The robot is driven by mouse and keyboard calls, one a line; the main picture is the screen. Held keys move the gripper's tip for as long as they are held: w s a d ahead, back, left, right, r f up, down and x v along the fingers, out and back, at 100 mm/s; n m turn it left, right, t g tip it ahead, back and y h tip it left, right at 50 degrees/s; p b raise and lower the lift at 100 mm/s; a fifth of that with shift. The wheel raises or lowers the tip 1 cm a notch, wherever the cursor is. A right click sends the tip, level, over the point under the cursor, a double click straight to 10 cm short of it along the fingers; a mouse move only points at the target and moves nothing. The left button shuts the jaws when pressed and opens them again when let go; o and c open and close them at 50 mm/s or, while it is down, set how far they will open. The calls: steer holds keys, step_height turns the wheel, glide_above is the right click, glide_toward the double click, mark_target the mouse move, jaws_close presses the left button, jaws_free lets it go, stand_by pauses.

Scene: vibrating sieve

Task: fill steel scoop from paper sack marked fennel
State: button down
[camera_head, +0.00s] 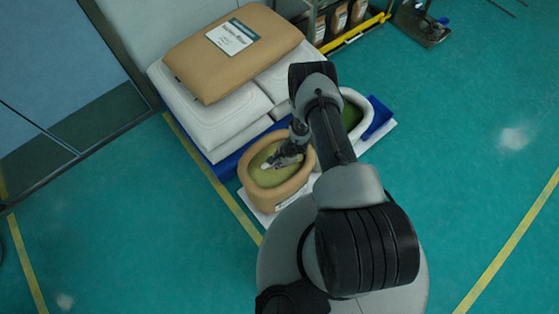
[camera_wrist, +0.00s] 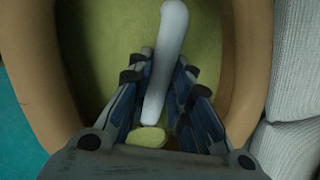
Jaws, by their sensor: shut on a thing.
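My gripper (camera_head: 284,158) reaches down into the mouth of an open brown paper sack (camera_head: 247,184), which holds yellow-green material (camera_head: 259,157). The label on this sack is too small to read. In the wrist view my gripper (camera_wrist: 160,78) is shut on the pale handle of the steel scoop (camera_wrist: 170,40), inside the sack's brown rim (camera_wrist: 32,88). A small yellow-green patch (camera_wrist: 148,137) shows at the handle's lower end; I cannot tell whether it lies in the scoop's bowl. The bowl is mostly hidden by my gripper.
A second open, pale sack (camera_head: 354,98) with darker green content stands to the right, partly behind my arm. White sacks (camera_head: 205,110) and a labelled brown sack (camera_head: 255,62) are stacked behind on a blue pallet (camera_head: 226,168). Open floor (camera_head: 480,170) lies to the right.

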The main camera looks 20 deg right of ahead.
steer(key=shift+a+p, duration=0.85)
steer(key=shift+a, duration=0.5)
steer(key=shift+r, duration=0.1)
step_height(320, 180, up, 17)
steer(key=p, duration=1.7)
